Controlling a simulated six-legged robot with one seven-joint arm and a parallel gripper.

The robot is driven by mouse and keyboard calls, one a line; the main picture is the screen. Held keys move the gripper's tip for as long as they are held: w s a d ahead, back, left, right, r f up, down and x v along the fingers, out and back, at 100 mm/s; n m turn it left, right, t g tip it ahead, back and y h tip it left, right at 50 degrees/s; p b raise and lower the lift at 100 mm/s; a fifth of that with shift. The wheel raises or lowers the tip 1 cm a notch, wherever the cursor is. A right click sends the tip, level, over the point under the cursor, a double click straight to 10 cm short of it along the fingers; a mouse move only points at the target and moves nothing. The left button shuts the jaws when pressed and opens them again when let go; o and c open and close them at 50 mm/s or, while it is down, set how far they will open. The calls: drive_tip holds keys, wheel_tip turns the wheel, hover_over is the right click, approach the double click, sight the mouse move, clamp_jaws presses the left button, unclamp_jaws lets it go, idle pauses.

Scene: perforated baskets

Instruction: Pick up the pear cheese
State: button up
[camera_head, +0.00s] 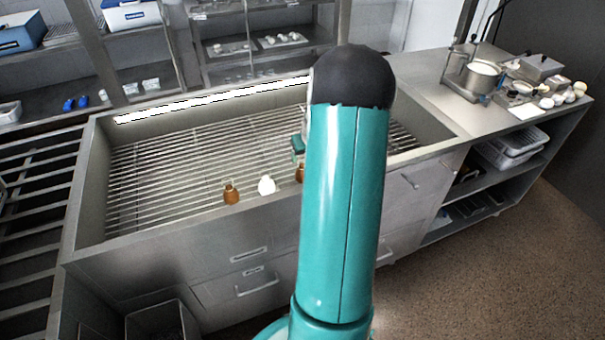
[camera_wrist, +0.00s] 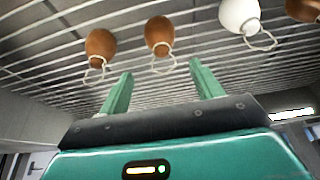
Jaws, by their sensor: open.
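Several pear-shaped cheeses with string loops rest on a wire grate. In the wrist view, one brown pear cheese (camera_wrist: 159,32) lies just beyond the gap between my fingers. Another brown one (camera_wrist: 101,45) is to its left, and a white one (camera_wrist: 238,15) and a further brown one (camera_wrist: 303,10) are to its right. In the head view I see a brown one (camera_head: 231,194), the white one (camera_head: 266,186) and part of another brown one (camera_head: 299,174) beside my arm. My gripper (camera_wrist: 161,68) is open and empty, apart from the cheeses. My arm hides most of it in the head view.
The grate (camera_head: 165,170) sits inside a metal basin with raised walls (camera_head: 150,236). A counter at right holds a pot (camera_head: 481,75) and several small items. Shelves stand behind. The grate's left part is clear.

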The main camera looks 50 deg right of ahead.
sight(302, 165)
drive_tip(key=x, duration=0.8)
drive_tip(key=shift+w+a, duration=0.1)
drive_tip(key=shift+w, duration=0.05)
drive_tip(key=shift+c, duration=0.3)
drive_tip(key=c, duration=1)
